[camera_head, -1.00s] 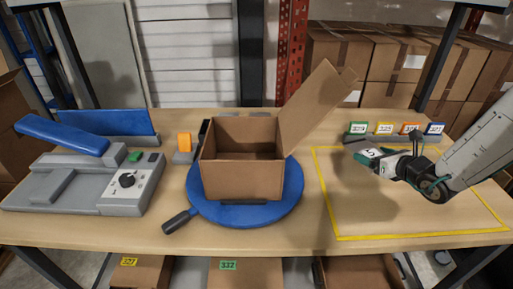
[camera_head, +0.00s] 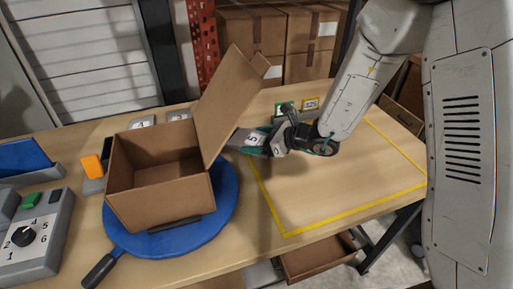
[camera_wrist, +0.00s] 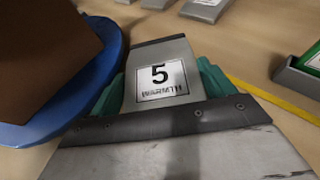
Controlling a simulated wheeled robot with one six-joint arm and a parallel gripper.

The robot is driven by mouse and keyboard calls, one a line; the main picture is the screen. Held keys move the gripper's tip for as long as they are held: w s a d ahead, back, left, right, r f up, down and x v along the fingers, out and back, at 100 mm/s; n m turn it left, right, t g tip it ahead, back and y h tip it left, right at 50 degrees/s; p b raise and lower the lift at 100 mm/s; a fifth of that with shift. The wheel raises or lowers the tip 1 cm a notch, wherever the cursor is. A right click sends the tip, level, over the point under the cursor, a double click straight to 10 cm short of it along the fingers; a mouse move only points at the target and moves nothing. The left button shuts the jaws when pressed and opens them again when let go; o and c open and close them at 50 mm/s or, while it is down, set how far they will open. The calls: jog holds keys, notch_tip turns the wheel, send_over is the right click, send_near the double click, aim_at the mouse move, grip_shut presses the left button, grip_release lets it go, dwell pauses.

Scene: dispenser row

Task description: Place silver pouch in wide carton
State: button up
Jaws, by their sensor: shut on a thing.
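My gripper (camera_head: 262,138) is shut on the silver pouch (camera_head: 247,143), a grey piece with a white label marked 5. The pouch also shows in the wrist view (camera_wrist: 155,55), held between teal fingers (camera_wrist: 213,78). The open brown carton (camera_head: 160,200) stands on a blue round turntable (camera_head: 225,200), with one flap (camera_head: 228,100) raised on its right side. My gripper and the pouch are to the right of the carton, beside that flap and outside the carton. In the wrist view the carton (camera_wrist: 40,50) is at the upper left.
A yellow-outlined area (camera_head: 330,185) of the table to the right is bare. A grey device with a dial (camera_head: 25,237) is at the left, and the turntable's dark handle (camera_head: 98,270) points to the front.

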jog(key=shift+d+f, duration=0.1)
jog(key=shift+f, duration=1.75)
jog(key=o, duration=0.9)
jog(key=shift+f, duration=0.1)
jog(key=shift+s+d+r, duration=0.1)
jog(key=shift+d+r, duration=0.15)
jog(key=shift+r, duration=0.05)
jog(key=v, duration=1.1)
jog(key=shift+s+d, duration=0.15)
jog(key=shift+s, duration=0.05)
